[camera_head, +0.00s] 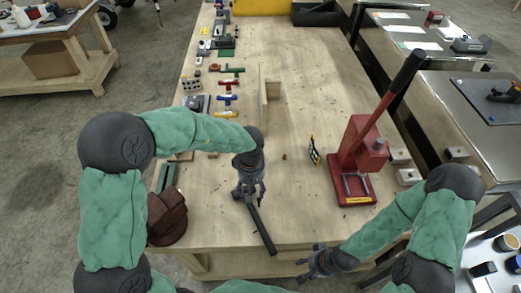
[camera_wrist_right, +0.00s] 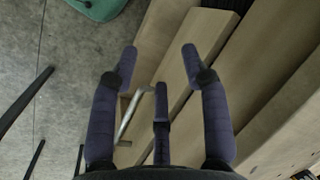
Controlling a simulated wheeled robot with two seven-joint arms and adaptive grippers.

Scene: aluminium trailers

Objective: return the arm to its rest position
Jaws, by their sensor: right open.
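My right arm comes in from the lower right in the head view, bent at the elbow. My right gripper (camera_head: 306,263) is at the table's front edge, low and pointing left. In the right wrist view its dark fingers (camera_wrist_right: 159,60) are spread apart with nothing between them. My left arm reaches in from the left over the table. My left gripper (camera_head: 248,190) points down above the wooden tabletop. A black bar (camera_head: 262,228) extends from just below it toward the front edge. Whether its fingers are closed on the bar cannot be made out.
A red lever press (camera_head: 360,160) stands on the right of the wooden table (camera_head: 305,210), beside a small checkered marker (camera_head: 314,150). A brown-red object (camera_head: 167,217) is at the left front. Coloured clamps (camera_head: 228,98) line the left edge. Wooden boards (camera_wrist_right: 195,65) show beyond my right fingers.

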